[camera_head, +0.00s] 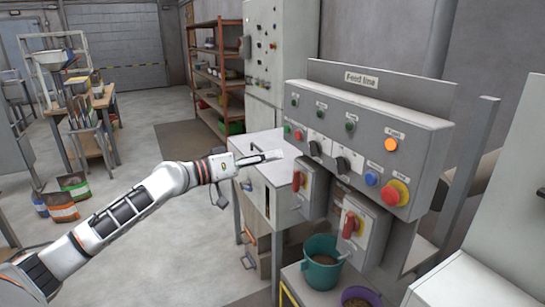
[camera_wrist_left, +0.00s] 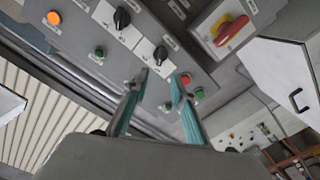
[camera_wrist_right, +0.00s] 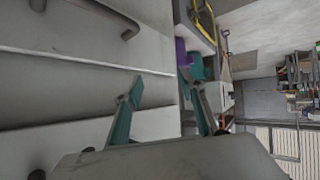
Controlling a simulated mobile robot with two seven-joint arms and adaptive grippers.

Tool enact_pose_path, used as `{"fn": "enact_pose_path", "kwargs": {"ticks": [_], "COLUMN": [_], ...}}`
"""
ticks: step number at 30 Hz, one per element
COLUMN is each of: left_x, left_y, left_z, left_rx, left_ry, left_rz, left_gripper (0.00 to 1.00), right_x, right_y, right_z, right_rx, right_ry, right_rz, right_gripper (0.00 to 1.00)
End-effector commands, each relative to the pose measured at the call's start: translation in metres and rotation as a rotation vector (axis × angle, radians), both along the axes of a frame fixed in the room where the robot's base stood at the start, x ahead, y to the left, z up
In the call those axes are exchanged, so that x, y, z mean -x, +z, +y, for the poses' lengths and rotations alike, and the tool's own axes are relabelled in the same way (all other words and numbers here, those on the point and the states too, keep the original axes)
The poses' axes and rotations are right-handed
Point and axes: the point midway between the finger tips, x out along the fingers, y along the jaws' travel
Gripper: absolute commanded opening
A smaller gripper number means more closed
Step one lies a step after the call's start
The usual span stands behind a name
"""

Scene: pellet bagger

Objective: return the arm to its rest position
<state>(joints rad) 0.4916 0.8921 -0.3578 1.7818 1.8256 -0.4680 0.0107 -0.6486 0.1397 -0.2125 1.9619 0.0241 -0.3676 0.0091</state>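My left arm reaches in from the left in the head view. Its gripper (camera_head: 268,158) is in front of the Feed line panel (camera_head: 365,118), left of its lower switch boxes. In the left wrist view the two fingers (camera_wrist_left: 161,82) are apart with nothing between them, and the panel's knobs and buttons show beyond the tips. No contact with the panel can be made out. My right arm is not in the head view. In the right wrist view its gripper (camera_wrist_right: 163,84) is open and empty, beside a pale cabinet face (camera_wrist_right: 60,65) with a handle.
Switch boxes with red handles (camera_head: 351,224) stick out below the panel. A teal bucket (camera_head: 320,264) and a purple bowl (camera_head: 358,297) stand below. A white cabinet (camera_head: 510,170) closes in the right side. Floor (camera_head: 180,240) is open below the left arm, with bags (camera_head: 60,206) at far left.

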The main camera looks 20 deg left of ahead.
Motion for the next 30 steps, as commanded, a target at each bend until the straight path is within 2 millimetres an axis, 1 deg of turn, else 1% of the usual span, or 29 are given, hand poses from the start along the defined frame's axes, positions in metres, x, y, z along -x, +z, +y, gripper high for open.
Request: {"fn": "enact_pose_path", "kwargs": {"ticks": [10,12,14,17,18,20,21,23,24,26,27,29,30], "left_x": [0.000,0.001,0.003,0.012,0.018,0.030,0.040,0.056,0.069,0.089,0.105,0.129,0.146], "left_y": [-0.002,-0.012,-0.030,-0.079,-0.103,-0.142,-0.168,-0.205,-0.229,-0.264,-0.286,-0.316,-0.336], "left_z": [-0.001,-0.004,-0.009,-0.024,-0.031,-0.042,-0.049,-0.059,-0.065,-0.075,-0.080,-0.087,-0.091], "left_rx": [-0.001,-0.008,-0.025,-0.074,-0.100,-0.145,-0.175,-0.220,-0.253,-0.302,-0.337,-0.391,-0.426], "left_ry": [0.000,0.001,0.004,0.016,0.023,0.034,0.043,0.057,0.067,0.082,0.093,0.110,0.121], "left_rz": [0.001,0.006,0.014,0.031,0.039,0.050,0.057,0.068,0.075,0.087,0.095,0.106,0.116], "left_gripper": [0.26,0.26,0.26,0.26,0.26,0.26,0.26,0.26,0.26,0.26,0.26,0.26,0.26], "right_x": [0.000,0.000,0.000,0.000,0.000,0.000,0.000,0.000,0.000,0.000,0.000,0.000,0.000], "right_y": [0.000,0.000,0.000,0.000,0.000,0.001,0.001,0.000,0.000,0.000,0.000,0.000,0.000], "right_z": [0.000,0.001,0.001,0.001,0.001,0.001,0.001,0.001,0.001,0.001,0.001,0.001,0.001], "right_rx": [-0.001,-0.001,-0.001,-0.001,-0.001,-0.001,-0.001,-0.001,-0.001,-0.001,-0.001,-0.001,-0.001], "right_ry": [0.000,0.000,0.000,0.000,0.000,0.000,0.000,0.000,0.000,0.000,0.000,0.000,0.000], "right_rz": [-0.001,-0.001,-0.001,-0.002,-0.002,-0.002,-0.002,-0.002,-0.002,-0.001,-0.001,-0.001,-0.001], "right_gripper": [0.40,0.40,0.40,0.40,0.40,0.40,0.40,0.40,0.40,0.40,0.40,0.40,0.40]}}
